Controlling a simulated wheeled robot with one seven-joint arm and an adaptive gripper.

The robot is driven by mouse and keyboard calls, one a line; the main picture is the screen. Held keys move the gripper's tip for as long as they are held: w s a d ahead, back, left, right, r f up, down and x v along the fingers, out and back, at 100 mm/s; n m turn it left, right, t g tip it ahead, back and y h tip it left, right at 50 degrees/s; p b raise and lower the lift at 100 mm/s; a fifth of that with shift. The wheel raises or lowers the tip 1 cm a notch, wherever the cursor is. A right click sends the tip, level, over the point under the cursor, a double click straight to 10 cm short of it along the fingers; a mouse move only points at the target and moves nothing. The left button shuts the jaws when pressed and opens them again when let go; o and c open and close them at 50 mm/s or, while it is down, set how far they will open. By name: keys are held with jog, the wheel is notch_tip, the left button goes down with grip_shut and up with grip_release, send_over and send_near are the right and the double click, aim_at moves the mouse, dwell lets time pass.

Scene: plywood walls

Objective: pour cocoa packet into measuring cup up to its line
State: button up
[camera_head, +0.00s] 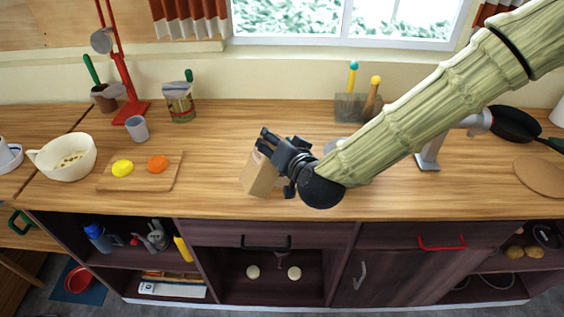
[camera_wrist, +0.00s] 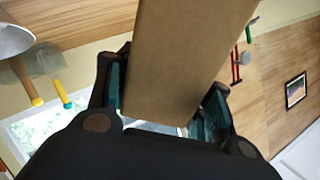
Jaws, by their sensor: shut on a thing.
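My gripper (camera_head: 278,158) is shut on a brown, box-shaped packet (camera_head: 258,176), which looks like the cocoa packet. The packet is tilted in the head view, near the counter's front middle; I cannot tell how high it is. In the wrist view the packet (camera_wrist: 185,55) sits between the two fingers (camera_wrist: 160,105) and fills the middle. A small grey cup (camera_head: 137,128) stands upright on the counter to the left, apart from my gripper. It may be the measuring cup, but no line on it can be made out.
A cutting board (camera_head: 140,185) with yellow and orange pieces lies between the packet and a white bowl (camera_head: 63,158). A jar (camera_head: 180,103) and red lamp (camera_head: 126,80) stand behind. A utensil holder (camera_head: 350,107) is at the back. My arm hides part of the right counter.

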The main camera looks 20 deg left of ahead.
notch_tip(320, 180, down, 2)
jog(key=shift+w+d+f+m+g, duration=0.1)
jog(key=shift+f+m+g, duration=0.15)
jog(key=shift+m+g, duration=0.05)
jog(key=shift+w+d+m+g+p, duration=0.1)
jog(key=shift+w+m+g+p, duration=0.1)
jog(key=shift+m+g+p, duration=0.15)
jog(key=shift+f+m, duration=0.25)
jog(key=shift+f, duration=0.05)
jog(key=shift+w+f+g+p, duration=0.2)
jog(key=shift+f+g+p, duration=0.1)
jog(key=shift+g, duration=0.15)
jog(key=shift+s+m, duration=0.15)
jog(key=shift+m, duration=0.15)
jog(key=shift+w+f, duration=0.1)
jog(key=shift+w, duration=0.1)
